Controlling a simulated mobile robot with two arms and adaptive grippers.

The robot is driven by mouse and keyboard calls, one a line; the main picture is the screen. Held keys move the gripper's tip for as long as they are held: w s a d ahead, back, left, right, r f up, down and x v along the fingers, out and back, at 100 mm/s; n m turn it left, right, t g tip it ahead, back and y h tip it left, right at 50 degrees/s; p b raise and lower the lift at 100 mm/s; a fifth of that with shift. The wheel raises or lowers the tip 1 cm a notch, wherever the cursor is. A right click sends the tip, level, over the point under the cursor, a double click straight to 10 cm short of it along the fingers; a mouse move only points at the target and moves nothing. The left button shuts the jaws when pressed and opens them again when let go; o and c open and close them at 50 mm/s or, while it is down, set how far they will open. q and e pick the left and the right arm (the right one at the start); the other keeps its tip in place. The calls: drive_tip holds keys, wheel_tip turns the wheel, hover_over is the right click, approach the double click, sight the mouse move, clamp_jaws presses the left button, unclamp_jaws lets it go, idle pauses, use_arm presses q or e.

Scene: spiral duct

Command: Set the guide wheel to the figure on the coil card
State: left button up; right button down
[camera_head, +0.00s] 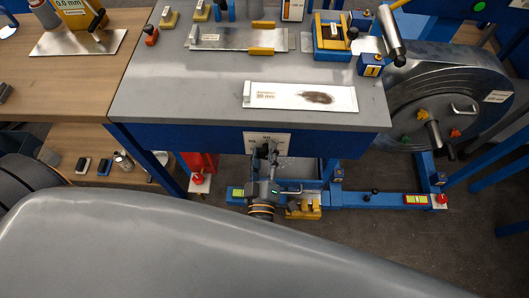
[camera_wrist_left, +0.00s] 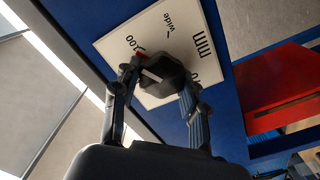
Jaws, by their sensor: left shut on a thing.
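A dark knob, which I take to be the guide wheel (camera_wrist_left: 168,72), sits on a white dial plate (camera_wrist_left: 105,43) marked "mm", "wide" and "100". A red mark at the knob's edge is close to the "100". The plate also shows on the blue table front in the head view (camera_head: 281,138). My left gripper (camera_head: 268,152) is closed around the knob, with a finger on each side in the left wrist view (camera_wrist_left: 158,84). A white card with a dark stain (camera_head: 345,101) lies on the grey tabletop; its figure looks like 80 mm but is small. My right gripper is out of view.
The grey table (camera_head: 180,103) carries a metal plate and several blocks at the back. A red part (camera_wrist_left: 275,88) is beside the plate. Blue frame legs stand below.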

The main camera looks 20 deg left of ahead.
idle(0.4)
use_arm(q)
drive_tip(key=o, duration=1.2)
drive_tip(key=shift+c, duration=0.2)
drive_tip(key=v, duration=0.7)
drive_tip(key=shift+s, duration=0.2)
drive_tip(key=shift+d, duration=0.1)
